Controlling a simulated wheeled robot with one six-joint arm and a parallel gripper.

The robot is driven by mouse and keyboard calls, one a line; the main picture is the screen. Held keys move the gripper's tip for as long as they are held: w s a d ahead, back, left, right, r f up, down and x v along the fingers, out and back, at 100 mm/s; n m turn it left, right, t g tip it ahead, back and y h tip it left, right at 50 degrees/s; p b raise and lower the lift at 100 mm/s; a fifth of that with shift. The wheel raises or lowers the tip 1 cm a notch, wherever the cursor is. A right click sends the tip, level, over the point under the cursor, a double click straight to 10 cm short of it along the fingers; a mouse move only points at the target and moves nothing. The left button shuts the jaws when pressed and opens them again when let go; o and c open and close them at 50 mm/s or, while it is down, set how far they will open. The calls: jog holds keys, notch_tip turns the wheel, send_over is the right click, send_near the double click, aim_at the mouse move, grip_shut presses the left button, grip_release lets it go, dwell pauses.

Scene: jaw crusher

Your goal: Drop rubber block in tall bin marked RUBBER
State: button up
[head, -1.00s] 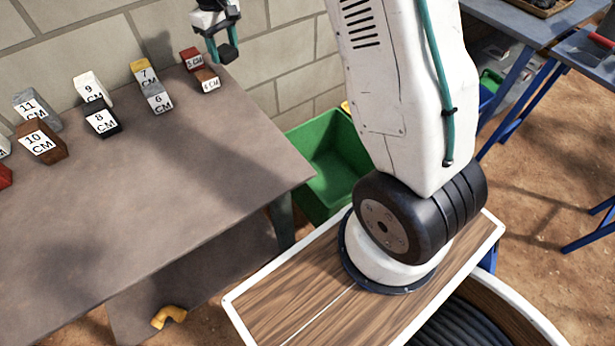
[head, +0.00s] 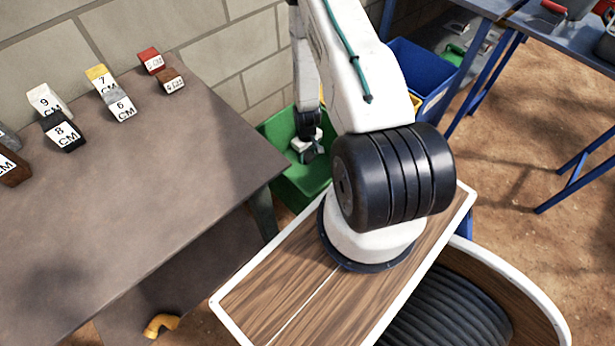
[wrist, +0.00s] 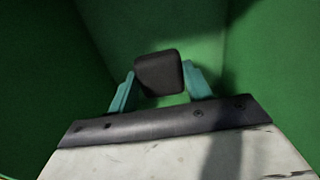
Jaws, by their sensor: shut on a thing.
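My gripper (wrist: 160,82) is shut on a dark rubber block (wrist: 159,72), held between its two teal fingers in the wrist view. Green bin walls surround the block in that view. In the head view my gripper (head: 309,151) is at the mouth of the green bin (head: 279,130), which stands between the table and my base. The block is hard to make out there. No RUBBER marking shows on the green bin in these frames.
The grey table (head: 150,150) at left bears several labelled blocks, such as the 6 CM block (head: 121,106). A blue bin (head: 422,72) stands right of the green one. A wall (head: 205,50) runs behind. A yellow elbow piece (head: 161,324) lies low at left.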

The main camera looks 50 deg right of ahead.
notch_tip(320, 180, down, 3)
jog(key=s, duration=0.3)
send_over(312, 181)
notch_tip(312, 181, down, 6)
jog(key=shift+r, duration=0.25)
jog(key=shift+d+f, duration=0.1)
jog(key=shift+f, duration=2.2)
jog(key=shift+f, duration=0.1)
jog(key=o, duration=1.1)
